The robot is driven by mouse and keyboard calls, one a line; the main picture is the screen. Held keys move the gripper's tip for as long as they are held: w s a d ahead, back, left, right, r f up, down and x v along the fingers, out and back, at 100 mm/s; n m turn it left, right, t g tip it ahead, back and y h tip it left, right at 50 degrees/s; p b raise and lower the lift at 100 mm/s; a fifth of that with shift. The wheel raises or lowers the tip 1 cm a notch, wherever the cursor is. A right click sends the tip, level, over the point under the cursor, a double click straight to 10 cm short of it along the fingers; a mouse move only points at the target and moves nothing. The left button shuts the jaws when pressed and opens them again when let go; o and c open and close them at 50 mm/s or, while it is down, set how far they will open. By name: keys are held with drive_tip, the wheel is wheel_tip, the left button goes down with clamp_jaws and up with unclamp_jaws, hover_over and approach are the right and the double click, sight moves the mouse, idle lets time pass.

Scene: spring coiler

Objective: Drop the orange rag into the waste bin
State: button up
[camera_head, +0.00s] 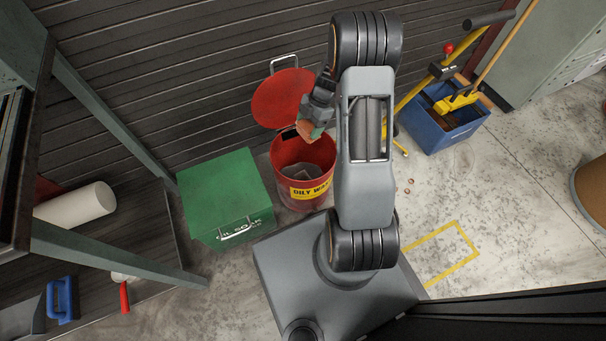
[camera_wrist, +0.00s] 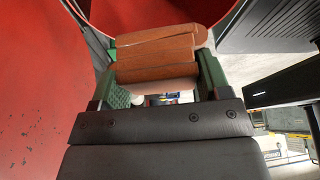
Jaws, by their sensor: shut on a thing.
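The waste bin (camera_head: 303,160) is a red drum with a yellow "OILY WASTE" label. Its round red lid (camera_head: 283,97) stands open at the back. My gripper (camera_head: 308,130) is over the bin's opening, near its back rim. It is shut on the orange rag (camera_head: 304,129). In the wrist view the folded rag (camera_wrist: 157,52) sits between the green fingers of my gripper (camera_wrist: 155,75), with red bin surface around it. The bin's inside looks grey and is partly visible.
A green box (camera_head: 225,190) stands left of the bin. A blue crate (camera_head: 447,120) with yellow-handled tools is at the right. A shelf with a white roll (camera_head: 75,205) is at the left. Open floor with yellow marking (camera_head: 440,250) lies to the right.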

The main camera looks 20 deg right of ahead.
drive_tip(key=f+b, duration=0.2)
drive_tip(key=f, duration=0.3)
drive_tip(key=shift+a+f, duration=0.2)
drive_tip(key=o, duration=1)
drive_tip(key=shift+r, duration=0.1)
drive_tip(key=p+v, duration=0.4)
drive_tip(key=v, duration=0.9)
drive_tip(key=shift+d+r+p, duration=0.15)
drive_tip(key=shift+r+p, duration=0.15)
drive_tip(key=shift+p, duration=0.05)
